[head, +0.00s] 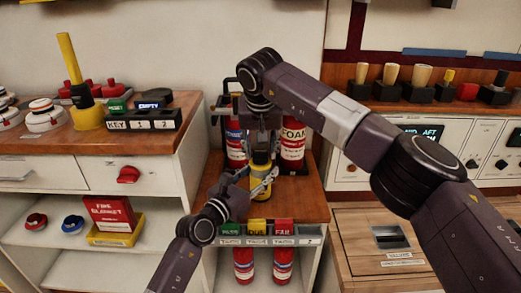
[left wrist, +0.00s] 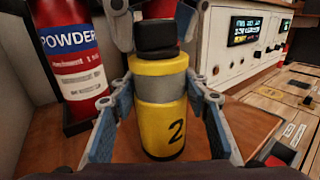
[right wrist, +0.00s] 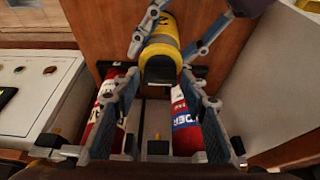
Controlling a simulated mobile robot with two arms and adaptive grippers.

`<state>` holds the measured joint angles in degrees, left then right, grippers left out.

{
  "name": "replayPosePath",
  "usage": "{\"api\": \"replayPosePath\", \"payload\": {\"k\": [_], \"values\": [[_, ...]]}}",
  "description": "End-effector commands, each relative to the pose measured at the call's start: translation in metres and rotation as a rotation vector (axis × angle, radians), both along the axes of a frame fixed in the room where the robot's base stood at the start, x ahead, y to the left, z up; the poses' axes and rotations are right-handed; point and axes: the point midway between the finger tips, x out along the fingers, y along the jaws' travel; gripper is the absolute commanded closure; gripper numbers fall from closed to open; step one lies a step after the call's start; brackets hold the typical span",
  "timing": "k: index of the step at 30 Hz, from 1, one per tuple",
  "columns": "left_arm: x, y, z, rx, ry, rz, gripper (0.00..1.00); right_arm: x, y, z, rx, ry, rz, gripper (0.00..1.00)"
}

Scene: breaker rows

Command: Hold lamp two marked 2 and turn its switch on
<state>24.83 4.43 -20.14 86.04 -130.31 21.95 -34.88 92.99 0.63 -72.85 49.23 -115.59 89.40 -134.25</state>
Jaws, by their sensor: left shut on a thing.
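Lamp two is a yellow cylinder (head: 260,187) with a grey band and a black 2, standing upright over the low wooden shelf; it also shows in the left wrist view (left wrist: 161,125). Its black top (left wrist: 156,37) carries the switch part. My left gripper (head: 262,178) is shut on the lamp's body, one finger on each side. My right gripper (right wrist: 160,76) points down from above, with its fingers apart on either side of the black top (right wrist: 160,68). I cannot tell whether they touch it. The head view mostly hides the top behind my right gripper.
Red extinguishers marked POWDER (left wrist: 75,60) and FOAM (head: 292,145) stand close behind the lamp. PASS, DUE and FAIL tags (head: 257,229) line the shelf's front edge. A wooden-topped counter (head: 150,133) stands left, and a panel console (head: 350,130) stands right.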

Motion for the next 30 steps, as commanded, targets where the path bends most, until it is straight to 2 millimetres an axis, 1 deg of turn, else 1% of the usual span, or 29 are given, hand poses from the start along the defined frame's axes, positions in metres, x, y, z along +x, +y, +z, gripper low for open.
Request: {"api": "replayPosePath", "payload": {"k": [1, 6, 8, 17, 30], "values": [[0.0002, 0.0002, -0.0001, 0.000, 0.000, 0.001, 0.98, -0.0001, 0.0000, 0.0002, 0.000, 0.000, 0.000, 0.68], [0.0002, 0.0002, -0.0001, 0.000, 0.000, 0.001, 0.98, 0.0000, -0.0001, 0.0003, 0.000, 0.000, 0.000, 0.87], [0.0002, 0.0002, -0.0001, 0.000, 0.000, 0.001, 0.98, -0.0001, -0.0001, 0.0004, 0.000, 0.000, 0.000, 0.93], [0.0002, 0.0003, 0.0000, 0.000, 0.000, 0.001, 0.98, 0.0001, 0.0004, 0.0010, -0.002, 0.000, -0.048, 0.93], [0.0002, 0.0003, 0.0000, 0.001, -0.001, 0.001, 0.98, 0.0001, 0.0028, 0.0008, -0.003, 0.000, -0.333, 0.93]]}}
